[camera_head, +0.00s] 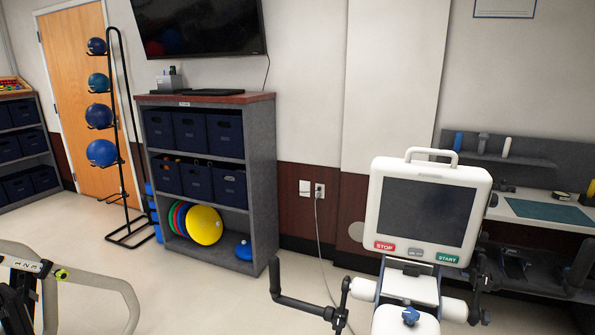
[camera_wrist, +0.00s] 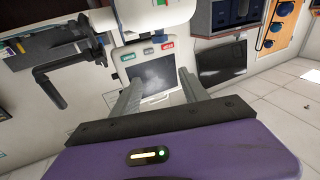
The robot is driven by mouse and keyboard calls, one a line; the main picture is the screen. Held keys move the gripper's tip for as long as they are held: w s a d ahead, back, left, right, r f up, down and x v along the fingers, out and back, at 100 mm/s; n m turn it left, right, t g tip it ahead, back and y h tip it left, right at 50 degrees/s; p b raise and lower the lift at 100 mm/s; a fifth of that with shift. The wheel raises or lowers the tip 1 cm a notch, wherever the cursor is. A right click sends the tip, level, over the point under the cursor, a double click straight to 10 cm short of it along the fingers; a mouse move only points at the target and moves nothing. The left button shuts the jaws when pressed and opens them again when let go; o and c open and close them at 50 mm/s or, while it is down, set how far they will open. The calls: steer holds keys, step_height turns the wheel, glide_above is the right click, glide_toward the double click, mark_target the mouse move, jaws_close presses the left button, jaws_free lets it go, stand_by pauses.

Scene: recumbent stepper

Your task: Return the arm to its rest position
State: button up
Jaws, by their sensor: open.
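My gripper (camera_wrist: 158,88) shows in the wrist view with its two grey fingers spread apart and nothing between them. The stepper's white console (camera_wrist: 124,49) shows upside down beyond the fingers, with its dark screen partly behind them. How far the fingertips are from the console I cannot tell. In the head view the console (camera_head: 428,208) stands upright at the right, with a red STOP and a green START button and a handle on top. Its screen is dark. My arm and gripper do not show in the head view.
The stepper's black handlebar (camera_head: 306,302) reaches left below the console. A grey shelf (camera_head: 262,175) with dark bins and coloured discs stands against the wall. A ball rack (camera_head: 125,140) stands by the door. A light metal frame (camera_head: 100,285) is at the lower left. Floor between is clear.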

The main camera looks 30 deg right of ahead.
steer(key=s+a+f+n+y, duration=0.2)
steer(key=s+a+y, duration=0.2)
steer(key=s+a, duration=0.3)
steer(key=s+a+f+n+g+y, duration=0.1)
steer(key=s+a+f+n+y, duration=0.2)
steer(key=a, duration=0.7)
steer(key=s+y, duration=0.2)
steer(key=s, duration=0.2)
steer(key=shift+a+g, duration=0.3)
steer(key=shift+a, duration=0.05)
stand_by(1.1)
